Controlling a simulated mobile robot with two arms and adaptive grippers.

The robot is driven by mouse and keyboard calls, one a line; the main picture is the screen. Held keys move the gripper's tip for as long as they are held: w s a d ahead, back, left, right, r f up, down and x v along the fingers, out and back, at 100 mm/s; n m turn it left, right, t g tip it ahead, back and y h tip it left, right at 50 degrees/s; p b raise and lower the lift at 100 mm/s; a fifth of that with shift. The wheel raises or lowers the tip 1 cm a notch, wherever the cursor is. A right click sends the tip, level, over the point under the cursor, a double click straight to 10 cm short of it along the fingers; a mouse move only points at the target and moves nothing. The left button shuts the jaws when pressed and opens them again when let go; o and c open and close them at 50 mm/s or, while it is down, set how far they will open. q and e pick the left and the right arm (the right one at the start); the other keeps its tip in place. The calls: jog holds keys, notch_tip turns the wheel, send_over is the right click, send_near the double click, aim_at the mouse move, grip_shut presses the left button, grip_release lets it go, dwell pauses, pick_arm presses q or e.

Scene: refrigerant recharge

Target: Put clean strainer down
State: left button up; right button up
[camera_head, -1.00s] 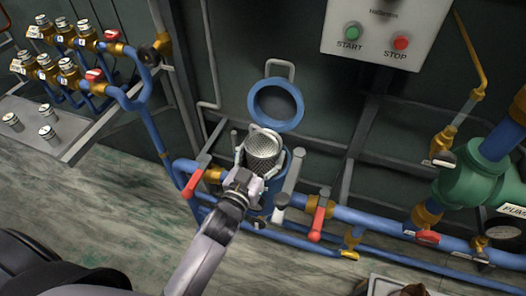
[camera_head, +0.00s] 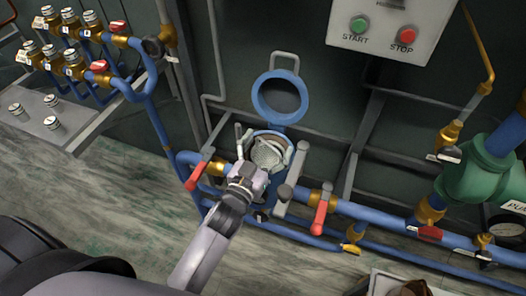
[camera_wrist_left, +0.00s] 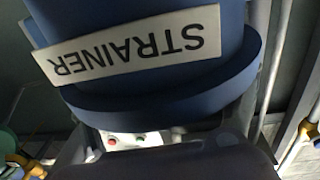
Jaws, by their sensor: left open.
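The clean strainer (camera_head: 268,156), a grey metal mesh basket, sits low in the mouth of the blue strainer housing (camera_head: 262,213). The round blue lid (camera_head: 280,97) with its handle stands swung up behind the housing. My left gripper (camera_head: 270,148) is at the housing mouth, its fingers spread on either side of the strainer. It is open; I cannot tell whether a finger still touches the mesh. The lower strainer is hidden by the housing and gripper. In the left wrist view, the housing's "STRAINER" label (camera_wrist_left: 131,50) is upside down. My right gripper is not in view.
Red-handled valves (camera_head: 197,176) and (camera_head: 321,212) flank the housing on blue pipes. A START/STOP panel (camera_head: 385,28) hangs above right. A green pump (camera_head: 480,178) is at the right. A grey shelf with capped valves (camera_head: 50,122) is at the left.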

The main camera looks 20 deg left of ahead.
pick_arm(q)
jog(key=s+a+p, duration=0.1)
jog(key=s+p, duration=0.1)
jog(key=s, duration=1)
jog(key=shift+a+r, duration=0.2)
jog(key=shift+a, duration=0.15)
jog(key=s+f+g, duration=0.4)
jog(key=f, duration=1.3)
jog(key=s+f+g, duration=0.4)
jog(key=f+g, duration=0.1)
jog(key=f, duration=1.1)
jog(key=s+a+f+g+y+p, duration=0.1)
jog(key=s+a+f+g, duration=0.2)
jog(key=s+f, duration=0.5)
jog(key=s+a+f+m+g+y+p, duration=0.1)
jog(key=s+a+f+g, duration=0.3)
jog(key=s, duration=1.1)
notch_tip(320, 180, down, 4)
jog(key=shift+r+g, duration=0.1)
jog(key=shift+g, duration=0.4)
